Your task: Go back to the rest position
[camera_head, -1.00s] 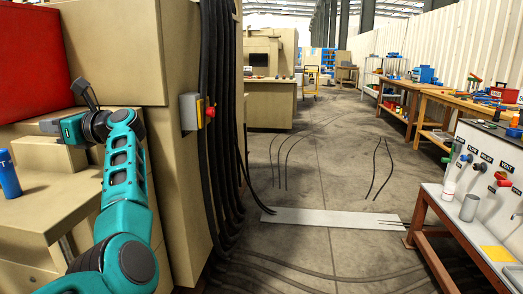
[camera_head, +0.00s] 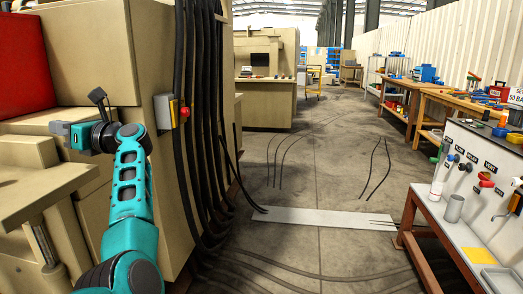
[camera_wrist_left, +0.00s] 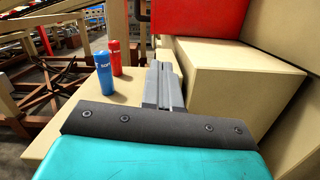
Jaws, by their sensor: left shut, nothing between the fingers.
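My left arm comes in from the lower left of the head view, teal with dark joints. Its gripper (camera_head: 60,128) points left, beside the beige machine and above the beige table. In the left wrist view the grey fingers (camera_wrist_left: 165,84) lie together, shut with nothing between them. They stretch over the table top (camera_wrist_left: 75,118), with a beige block (camera_wrist_left: 235,75) to their right. My right gripper is in neither view.
A blue bottle (camera_wrist_left: 105,72) and a red bottle (camera_wrist_left: 116,57) stand left of the fingers. A switch box (camera_head: 165,111) and black cables (camera_head: 205,130) are right of the arm. A panel bench (camera_head: 440,222) stands at right. The aisle is mostly open, with a flat plate (camera_head: 320,217) on its floor.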

